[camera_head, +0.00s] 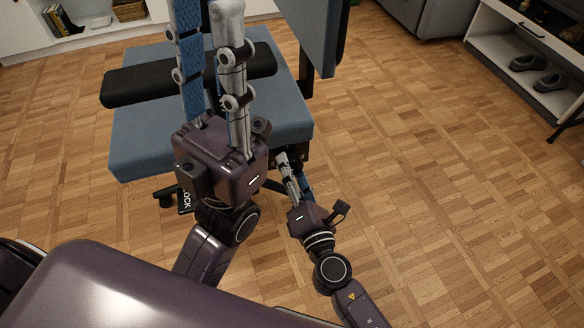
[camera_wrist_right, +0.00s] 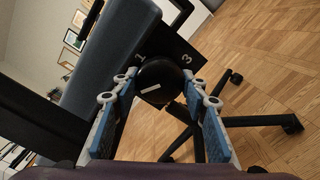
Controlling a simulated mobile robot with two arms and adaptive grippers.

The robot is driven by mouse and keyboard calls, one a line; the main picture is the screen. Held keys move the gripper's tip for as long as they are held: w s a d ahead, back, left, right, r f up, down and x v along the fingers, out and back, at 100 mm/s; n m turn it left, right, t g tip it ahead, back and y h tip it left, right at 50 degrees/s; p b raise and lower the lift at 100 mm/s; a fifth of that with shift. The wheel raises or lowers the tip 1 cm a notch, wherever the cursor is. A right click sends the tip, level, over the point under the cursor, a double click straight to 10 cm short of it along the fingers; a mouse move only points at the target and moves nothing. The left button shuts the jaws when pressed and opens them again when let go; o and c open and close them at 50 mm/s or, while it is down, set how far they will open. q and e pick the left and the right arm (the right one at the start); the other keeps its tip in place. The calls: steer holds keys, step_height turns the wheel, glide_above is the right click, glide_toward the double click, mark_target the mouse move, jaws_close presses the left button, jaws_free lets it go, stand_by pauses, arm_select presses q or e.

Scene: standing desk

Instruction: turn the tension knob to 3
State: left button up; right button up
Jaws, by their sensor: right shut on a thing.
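The tension knob (camera_wrist_right: 165,80) is a round black knob under the office chair's seat, seen in the right wrist view. A short white mark lies nearly level on the lower left of its face. A white 1 shows above it to the left and a white 3 to the right on a dark plate (camera_wrist_right: 176,48). My right gripper (camera_wrist_right: 158,82) has its fingers on both sides of the knob, shut on it. In the head view the right gripper (camera_head: 284,160) reaches to the seat's right underside, and the knob is hidden. My left gripper (camera_head: 206,12) stands over the seat, fingers apart and empty.
The office chair has a blue seat (camera_head: 145,140), a black armrest (camera_head: 130,84) and a blue backrest (camera_head: 311,30). Its black wheeled base (camera_wrist_right: 235,121) shows below the knob. A shoe rack (camera_head: 515,50) stands far right. The wooden floor (camera_head: 440,170) on the right is clear.

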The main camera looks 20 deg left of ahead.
steer(key=shift+f, duration=0.1)
steer(key=o, duration=1.2)
steer(key=shift+c, duration=0.2)
steer(key=shift+s+d, duration=0.1)
steer(key=v, duration=1.1)
steer(key=shift+s+d, duration=0.25)
steer(key=shift+s, duration=0.05)
